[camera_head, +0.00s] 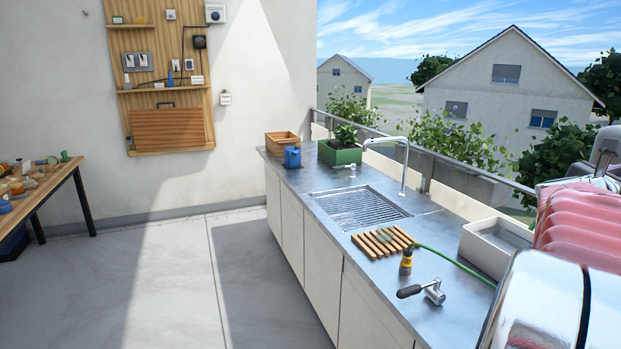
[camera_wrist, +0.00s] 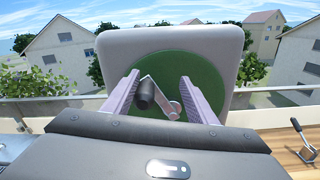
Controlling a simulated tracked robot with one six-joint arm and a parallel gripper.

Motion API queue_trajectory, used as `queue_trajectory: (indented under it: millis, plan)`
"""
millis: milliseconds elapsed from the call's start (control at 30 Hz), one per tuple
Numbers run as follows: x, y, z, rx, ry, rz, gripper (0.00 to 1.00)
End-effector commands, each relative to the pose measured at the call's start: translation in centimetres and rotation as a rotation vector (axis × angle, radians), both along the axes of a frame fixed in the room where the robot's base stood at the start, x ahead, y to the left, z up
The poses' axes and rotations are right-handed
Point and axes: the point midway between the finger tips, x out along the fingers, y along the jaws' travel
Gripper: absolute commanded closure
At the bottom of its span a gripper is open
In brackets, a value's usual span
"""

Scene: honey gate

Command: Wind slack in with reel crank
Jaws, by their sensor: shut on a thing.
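In the wrist view the reel (camera_wrist: 225,50) is a grey rounded housing with a green disc (camera_wrist: 190,65) on its face. A metal crank (camera_wrist: 162,88) with a black knob (camera_wrist: 146,94) stands out from the disc. My gripper (camera_wrist: 160,77) has its two pale fingers on either side of the crank and is shut on it; the exact contact is hard to see. My arm fills the lower right there, and the reel does not show.
The metal counter (camera_head: 335,205) holds a sink (camera_head: 357,207), a wooden slatted rack (camera_head: 383,240), a white basin (camera_head: 490,245), a green planter (camera_head: 340,154) and a black-handled lever (camera_head: 422,291). A railing (camera_head: 450,165) runs behind.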

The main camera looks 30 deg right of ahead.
Motion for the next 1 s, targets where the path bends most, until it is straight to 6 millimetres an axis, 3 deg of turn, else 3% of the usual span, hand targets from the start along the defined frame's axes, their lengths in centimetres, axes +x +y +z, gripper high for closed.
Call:
queue_trajectory:
  millis: [33,333,1000]
  plan:
    - [-0.2,-0.1,-0.9,0.014,0.004,-0.006,0.59]
    - [-0.1,0.3,-0.9,0.014,0.005,-0.003,0.59]
    - [0.5,4.1,-0.4,0.006,0.002,0.001,0.59]
